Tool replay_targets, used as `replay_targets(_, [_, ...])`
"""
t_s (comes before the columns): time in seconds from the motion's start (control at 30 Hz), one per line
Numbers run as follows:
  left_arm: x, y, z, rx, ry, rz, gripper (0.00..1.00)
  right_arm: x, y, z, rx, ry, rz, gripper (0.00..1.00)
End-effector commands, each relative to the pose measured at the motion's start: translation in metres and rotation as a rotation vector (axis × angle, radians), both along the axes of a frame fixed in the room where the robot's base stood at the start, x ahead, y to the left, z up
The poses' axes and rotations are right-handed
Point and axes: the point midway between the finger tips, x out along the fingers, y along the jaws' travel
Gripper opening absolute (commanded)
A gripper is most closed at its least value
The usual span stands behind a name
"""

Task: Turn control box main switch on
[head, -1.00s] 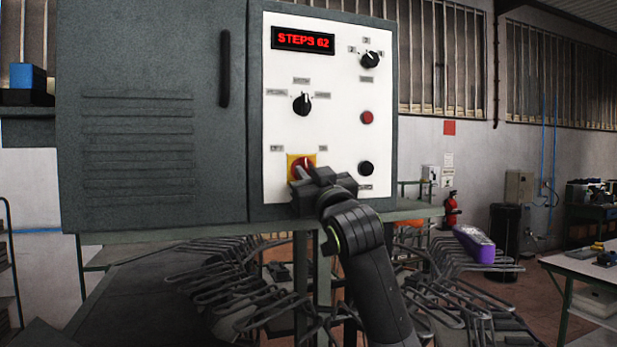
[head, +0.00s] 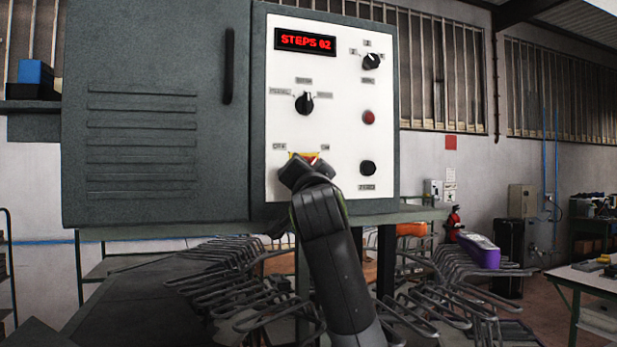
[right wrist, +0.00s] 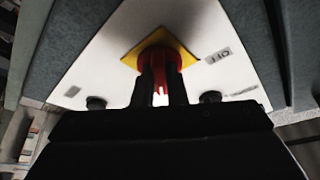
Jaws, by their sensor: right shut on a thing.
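The main switch (right wrist: 158,60) is a red knob on a yellow plate (right wrist: 131,58), low at the panel's left. In the head view only the top of the yellow plate (head: 303,156) shows; my right gripper (head: 303,172) covers most of the switch. In the right wrist view my right gripper's fingers (right wrist: 161,82) are shut on the red knob, one on each side. The knob's exact angle is hard to tell. My left gripper is out of view.
Other panel controls are a black selector (head: 304,103), an upper-right selector (head: 371,61), a red button (head: 369,117) and a black knob (head: 367,168). Wire racks (head: 240,285) stand below the box. A purple-and-white object (head: 480,250) lies on the racks at right.

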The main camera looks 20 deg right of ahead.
Motion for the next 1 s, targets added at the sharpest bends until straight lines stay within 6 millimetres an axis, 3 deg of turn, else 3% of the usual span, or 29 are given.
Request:
replay_targets(0.3, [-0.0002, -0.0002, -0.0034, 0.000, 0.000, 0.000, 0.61, -0.0002, 0.0008, 0.0016, 0.119, 0.001, 0.002, 0.00])
replay_targets(0.83, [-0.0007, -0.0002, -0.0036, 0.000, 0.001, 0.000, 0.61, -0.0003, 0.0007, 0.0018, 0.143, 0.003, 0.002, 0.00])
replay_targets(0.87, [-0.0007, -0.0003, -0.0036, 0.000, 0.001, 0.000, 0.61, -0.0002, 0.0007, 0.0018, 0.143, 0.003, 0.002, 0.13])
replay_targets(1.0, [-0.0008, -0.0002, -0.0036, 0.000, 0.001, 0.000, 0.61, -0.0001, 0.0007, 0.0016, 0.142, 0.004, 0.001, 0.31])
